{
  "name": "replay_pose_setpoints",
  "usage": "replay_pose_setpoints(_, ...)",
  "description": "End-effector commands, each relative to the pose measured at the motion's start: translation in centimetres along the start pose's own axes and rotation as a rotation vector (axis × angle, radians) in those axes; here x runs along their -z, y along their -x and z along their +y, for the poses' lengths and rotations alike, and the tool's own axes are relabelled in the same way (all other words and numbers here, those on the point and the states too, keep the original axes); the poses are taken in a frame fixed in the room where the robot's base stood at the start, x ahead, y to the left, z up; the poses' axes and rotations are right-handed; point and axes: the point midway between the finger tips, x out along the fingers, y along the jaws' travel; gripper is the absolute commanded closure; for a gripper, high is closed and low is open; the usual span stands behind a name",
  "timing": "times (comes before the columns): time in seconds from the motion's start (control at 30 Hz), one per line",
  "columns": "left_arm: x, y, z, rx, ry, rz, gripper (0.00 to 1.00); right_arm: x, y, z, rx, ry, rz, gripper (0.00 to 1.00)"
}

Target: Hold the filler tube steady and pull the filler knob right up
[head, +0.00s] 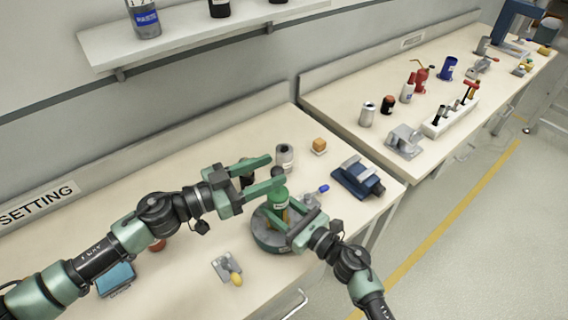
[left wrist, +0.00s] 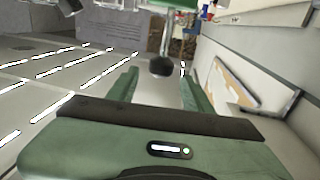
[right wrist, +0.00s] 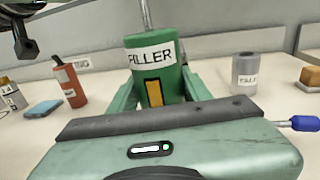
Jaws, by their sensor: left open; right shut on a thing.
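The green filler tube (right wrist: 152,86), labelled FILLER with an orange strip, stands upright in the right wrist view. My right gripper (head: 284,217) is shut around it. A thin metal rod (right wrist: 146,14) rises from its top. The left wrist view appears upside down; there the round black filler knob (left wrist: 161,67) sits at the rod's end, with the tube's green edge (left wrist: 178,4) above it in the picture. My left gripper (head: 272,171) is open, its fingers (left wrist: 155,88) on either side of the knob, apart from it.
A grey cylinder (head: 285,156), an orange block (head: 320,145), a blue vise-like block (head: 358,178) and a blue-handled tool (head: 322,189) are close by. A bracket with a yellow part (head: 229,267) lies in front.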

Motion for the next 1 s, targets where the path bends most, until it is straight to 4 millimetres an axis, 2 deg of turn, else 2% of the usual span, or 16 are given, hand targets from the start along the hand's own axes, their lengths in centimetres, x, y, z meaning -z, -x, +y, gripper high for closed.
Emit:
replay_pose_setpoints(0.1,-0.1,2.7,0.0,0.002,0.002,-0.003,0.49,0.2,0.0,0.1,-0.001,-0.002,0.003,1.00)
replay_pose_setpoints(0.3,-0.1,5.6,0.0,0.002,0.002,-0.001,0.49,0.2,0.0,0.1,-0.002,-0.002,0.003,1.00)
replay_pose_setpoints(0.47,0.0,6.5,0.0,0.001,0.001,0.001,0.49,0.1,0.0,0.1,-0.002,-0.002,0.002,1.00)
replay_pose_setpoints(0.8,0.1,6.5,0.0,0.001,0.000,0.002,0.49,0.1,0.0,0.1,-0.002,-0.002,0.002,1.00)
replay_pose_setpoints(0.83,0.1,6.5,0.0,0.001,0.000,0.002,0.49,0.1,0.0,0.1,-0.002,-0.002,0.002,0.49)
replay_pose_setpoints(0.9,0.1,6.5,0.0,0.001,0.000,0.002,0.49,0.1,0.0,0.1,-0.002,-0.002,0.001,0.30)
replay_pose_setpoints(0.93,0.1,6.5,0.0,0.001,0.000,0.002,0.49,0.1,0.0,0.1,-0.002,-0.002,0.001,0.26)
replay_pose_setpoints(1.0,0.1,6.5,0.0,0.001,0.000,0.002,0.49,0.1,0.0,0.1,-0.002,-0.001,0.001,0.26)
